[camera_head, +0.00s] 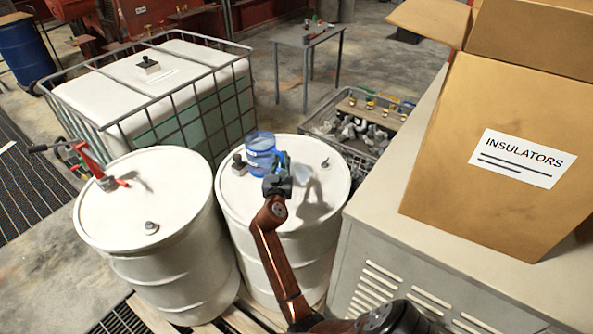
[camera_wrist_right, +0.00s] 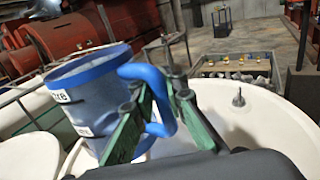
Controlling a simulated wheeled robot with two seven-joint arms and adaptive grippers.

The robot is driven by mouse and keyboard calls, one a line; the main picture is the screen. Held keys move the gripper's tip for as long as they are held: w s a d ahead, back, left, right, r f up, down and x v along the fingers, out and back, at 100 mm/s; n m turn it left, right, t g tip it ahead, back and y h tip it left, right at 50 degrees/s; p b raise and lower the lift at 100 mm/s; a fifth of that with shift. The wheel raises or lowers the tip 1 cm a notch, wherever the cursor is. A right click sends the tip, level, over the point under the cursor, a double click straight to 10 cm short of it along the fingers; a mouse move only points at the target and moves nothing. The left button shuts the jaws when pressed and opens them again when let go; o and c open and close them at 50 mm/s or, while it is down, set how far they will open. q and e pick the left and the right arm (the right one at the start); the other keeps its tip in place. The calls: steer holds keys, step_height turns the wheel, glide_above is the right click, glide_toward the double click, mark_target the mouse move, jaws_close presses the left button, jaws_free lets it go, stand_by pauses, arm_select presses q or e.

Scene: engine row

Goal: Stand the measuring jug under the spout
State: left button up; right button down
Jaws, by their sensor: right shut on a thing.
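The measuring jug (camera_head: 261,147) is translucent blue with a brighter blue rim and handle; it is over the far part of the right white drum's top. I cannot tell whether its base touches the drum. My right gripper (camera_head: 279,176) is at the jug's near right side. In the wrist view the green fingers (camera_wrist_right: 150,115) are shut on the handle, and the jug (camera_wrist_right: 92,95) looks roughly upright, with labels on its side. A red fitting (camera_head: 92,163) with a dark grip stands on the left white drum; I cannot make out a spout clearly. My left gripper is not in view.
A small dark-knobbed block (camera_head: 239,165) is close beside the jug on the right drum (camera_head: 300,215). The left drum (camera_head: 165,190) stands beside it. A caged white tank (camera_head: 180,75) is behind. A cabinet with an INSULATORS box (camera_head: 490,120) bounds the right.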

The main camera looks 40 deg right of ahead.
arm_select(q)
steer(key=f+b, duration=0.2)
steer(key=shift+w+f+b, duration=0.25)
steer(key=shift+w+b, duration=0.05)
steer(key=shift+b, duration=0.1)
arm_select(e)
steer(key=s+d+f, duration=0.1)
steer(key=d+f, duration=0.5)
steer(key=f, duration=0.3)
steer(key=shift+d+f, duration=0.25)
steer(key=shift+f, duration=0.1)
steer(key=shift+f, duration=0.15)
steer(key=c, duration=2.5)
jaws_free()
steer(key=shift+f, duration=0.1)
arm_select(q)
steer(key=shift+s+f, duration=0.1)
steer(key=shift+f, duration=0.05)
arm_select(e)
steer(key=o, duration=0.5)
steer(key=shift+o, duration=0.2)
